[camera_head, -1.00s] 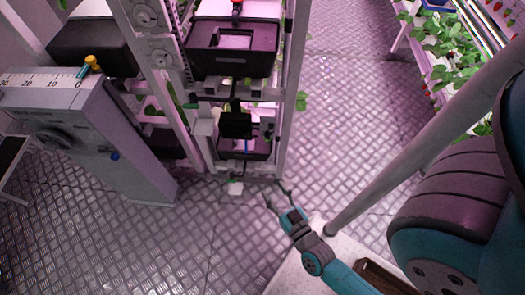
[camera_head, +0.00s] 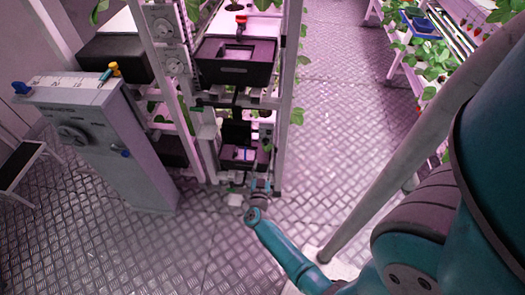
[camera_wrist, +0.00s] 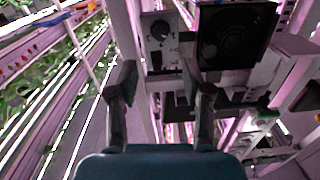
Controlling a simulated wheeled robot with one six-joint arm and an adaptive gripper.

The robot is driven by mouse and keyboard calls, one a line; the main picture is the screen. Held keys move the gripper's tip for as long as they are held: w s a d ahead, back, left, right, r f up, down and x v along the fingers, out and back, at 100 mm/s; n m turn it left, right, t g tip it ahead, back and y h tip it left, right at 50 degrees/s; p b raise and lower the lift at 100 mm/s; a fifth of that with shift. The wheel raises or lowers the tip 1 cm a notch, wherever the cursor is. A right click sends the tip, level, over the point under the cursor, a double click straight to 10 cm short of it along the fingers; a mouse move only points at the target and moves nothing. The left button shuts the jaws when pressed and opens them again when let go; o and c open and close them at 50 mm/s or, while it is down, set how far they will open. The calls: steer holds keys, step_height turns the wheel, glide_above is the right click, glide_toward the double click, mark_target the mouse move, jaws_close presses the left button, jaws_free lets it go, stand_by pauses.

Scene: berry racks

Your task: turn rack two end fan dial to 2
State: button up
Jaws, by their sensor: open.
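A pale dial panel with a round knob (camera_wrist: 159,29) shows at the top of the wrist view, beside a black fan (camera_wrist: 232,36). The markings are too small to read. My gripper (camera_wrist: 160,88) is open and empty, its two fingers spread below the panel and apart from the knob. In the head view my gripper (camera_head: 259,188) is at the foot of the rack's end, partly hard to make out. Two round dials, an upper one (camera_head: 164,27) and a lower one (camera_head: 174,64), sit on the rack's end post. I cannot tell which dial the wrist view shows.
A grey console (camera_head: 110,125) with a scale and knob stands left of the rack. A black bin (camera_head: 235,70) juts from the rack's end. Plant shelves (camera_head: 430,60) line the right side. The metal floor (camera_head: 335,110) between is clear.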

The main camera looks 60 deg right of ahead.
mark_target(265, 144)
steer(key=x, duration=1)
steer(key=shift+w+d, duration=0.1)
steer(key=shift+d, duration=0.15)
jaws_close()
